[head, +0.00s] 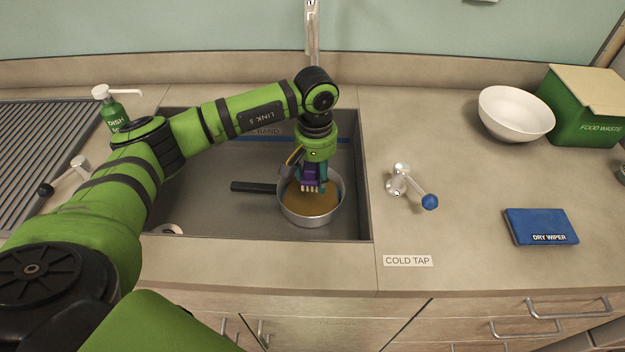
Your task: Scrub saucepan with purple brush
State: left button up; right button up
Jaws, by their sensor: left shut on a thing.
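The saucepan (325,217) stands in the sink, with brown matter over its inside bottom and its black handle (253,187) pointing left. My left gripper (311,172) is above the pan, pointing down and shut on the purple brush (311,181). The brush's pale bristles are inside the pan, low over the brown bottom; I cannot tell whether they touch it. The gripper and wrist hide part of the brush and the pan's far rim. My right gripper is not in view.
The sink (210,215) has free floor left of the pan. The cold tap lever (412,186) stands right of it. A white bowl (516,112), food waste bin (585,112) and blue dry wiper (541,226) are on the right counter. A dish soap bottle (113,112) stands behind my arm.

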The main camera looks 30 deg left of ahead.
pick_arm(q)
jog(key=shift+w+a+f, duration=0.15)
jog(key=shift+f, duration=0.35)
jog(key=shift+a, duration=0.1)
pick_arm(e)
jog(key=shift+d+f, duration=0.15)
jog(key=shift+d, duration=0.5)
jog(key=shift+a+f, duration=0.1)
pick_arm(q)
jog(key=shift+f+b, duration=0.25)
jog(key=shift+b, duration=0.35)
notch_tip(320, 180, down, 7)
jog(key=b, duration=0.7)
jog(key=shift+f, duration=0.15)
jog(key=shift+f+b, duration=0.25)
jog(key=shift+b, duration=0.05)
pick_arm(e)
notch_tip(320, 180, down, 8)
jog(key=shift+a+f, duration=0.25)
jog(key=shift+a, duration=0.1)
